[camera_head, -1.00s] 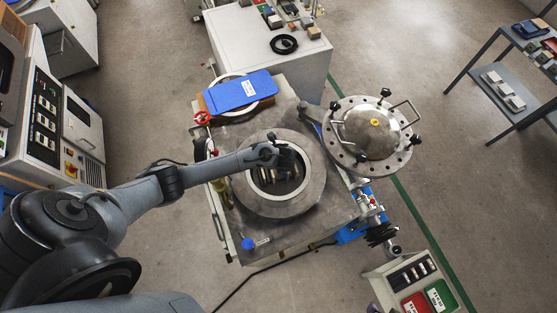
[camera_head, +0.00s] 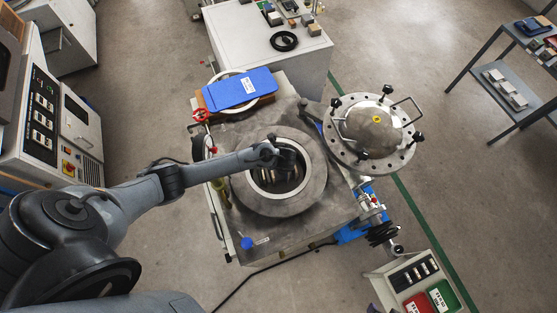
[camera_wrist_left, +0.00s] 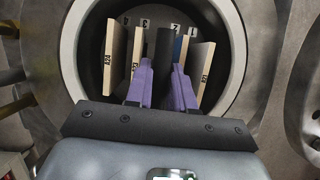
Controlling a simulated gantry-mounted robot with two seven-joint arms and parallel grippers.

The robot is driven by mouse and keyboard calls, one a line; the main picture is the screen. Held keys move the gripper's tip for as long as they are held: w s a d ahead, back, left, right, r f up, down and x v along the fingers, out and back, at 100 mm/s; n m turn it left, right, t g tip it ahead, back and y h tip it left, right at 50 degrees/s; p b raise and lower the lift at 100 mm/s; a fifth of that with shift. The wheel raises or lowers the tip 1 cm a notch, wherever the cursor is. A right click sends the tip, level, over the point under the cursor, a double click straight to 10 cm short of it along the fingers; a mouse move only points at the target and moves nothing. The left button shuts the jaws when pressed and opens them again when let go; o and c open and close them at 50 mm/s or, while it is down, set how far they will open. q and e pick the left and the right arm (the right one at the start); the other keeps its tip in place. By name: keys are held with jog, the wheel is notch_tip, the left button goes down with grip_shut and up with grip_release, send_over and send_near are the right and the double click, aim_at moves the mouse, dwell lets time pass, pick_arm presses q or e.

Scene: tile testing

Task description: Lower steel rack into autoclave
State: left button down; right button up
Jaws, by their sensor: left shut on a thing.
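The autoclave (camera_head: 305,197) stands open in the middle of the head view, its round mouth facing up. My left gripper (camera_wrist_left: 163,70) is over the mouth and shut on the dark upright handle of the steel rack (camera_wrist_left: 164,44), between two purple fingers. Pale tiles (camera_wrist_left: 116,55) stand upright in the rack on both sides of the handle, under number tags. In the left wrist view the tiles lie inside the outline of the light rim (camera_wrist_left: 68,50). The rack's base is hidden, so its depth cannot be told. My right gripper is out of view.
The round bolted lid (camera_head: 373,130) is swung aside, right of the mouth. A blue case (camera_head: 240,90) lies behind the mouth. A red valve wheel (camera_head: 201,115) is at back left, and a blue knob (camera_head: 247,243) is at the front corner.

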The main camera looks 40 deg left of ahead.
pick_arm(q)
jog(key=shift+w, duration=0.15)
jog(key=shift+f+b, duration=1.05)
jog(key=shift+f, duration=0.15)
jog(key=shift+f+b, duration=1.45)
jog(key=shift+f, duration=0.4)
jog(key=shift+f+b, duration=1.35)
jog(key=shift+f, duration=0.5)
jog(key=shift+f+b, duration=0.4)
jog(key=shift+f, duration=0.05)
jog(key=shift+f, duration=0.2)
